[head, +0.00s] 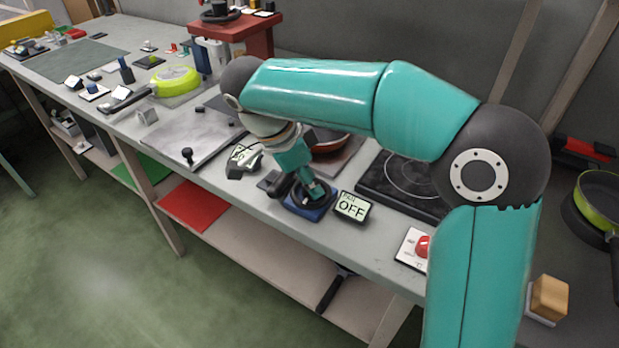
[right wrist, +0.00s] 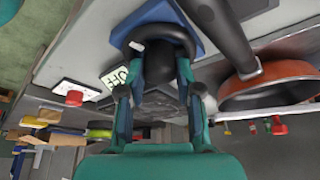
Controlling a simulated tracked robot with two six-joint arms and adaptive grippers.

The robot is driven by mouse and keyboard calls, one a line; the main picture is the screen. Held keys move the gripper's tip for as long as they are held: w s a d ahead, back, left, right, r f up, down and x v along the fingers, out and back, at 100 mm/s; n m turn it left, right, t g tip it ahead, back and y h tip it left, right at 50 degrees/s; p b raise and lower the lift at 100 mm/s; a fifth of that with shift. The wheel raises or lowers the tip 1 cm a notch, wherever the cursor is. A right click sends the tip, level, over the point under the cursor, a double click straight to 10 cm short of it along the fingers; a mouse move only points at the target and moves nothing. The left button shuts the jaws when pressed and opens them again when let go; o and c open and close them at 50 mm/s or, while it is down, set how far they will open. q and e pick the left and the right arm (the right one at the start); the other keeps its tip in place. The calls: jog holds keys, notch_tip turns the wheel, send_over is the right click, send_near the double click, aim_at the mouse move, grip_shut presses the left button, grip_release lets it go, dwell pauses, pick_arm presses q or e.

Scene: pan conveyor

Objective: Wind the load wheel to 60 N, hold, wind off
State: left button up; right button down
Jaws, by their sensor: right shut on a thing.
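My right gripper (head: 311,190) reaches down to a black round knob (head: 298,197) on a blue base (head: 306,213) near the bench's front edge. In the right wrist view, the gripper's fingers (right wrist: 157,72) stand either side of the knob (right wrist: 158,62) and are shut on it. The knob's ring has a small white mark. A display (head: 351,206) beside the base reads "OFF"; it also shows in the right wrist view (right wrist: 115,76). A black wheel-like part (head: 221,14) sits on a red stand (head: 238,30) at the back. My left gripper is not in view.
A dark hob plate (head: 385,185) lies right of the knob, and a red button (head: 421,246) is near the front edge. An orange pan (right wrist: 265,92) stands close to the gripper. A green pan (head: 175,81) and a grey plate (head: 185,135) lie farther left.

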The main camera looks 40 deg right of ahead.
jog(key=c, duration=0.8)
grip_release()
jog(key=shift+w+a+r, duration=0.1)
jog(key=shift+v, duration=5.85)
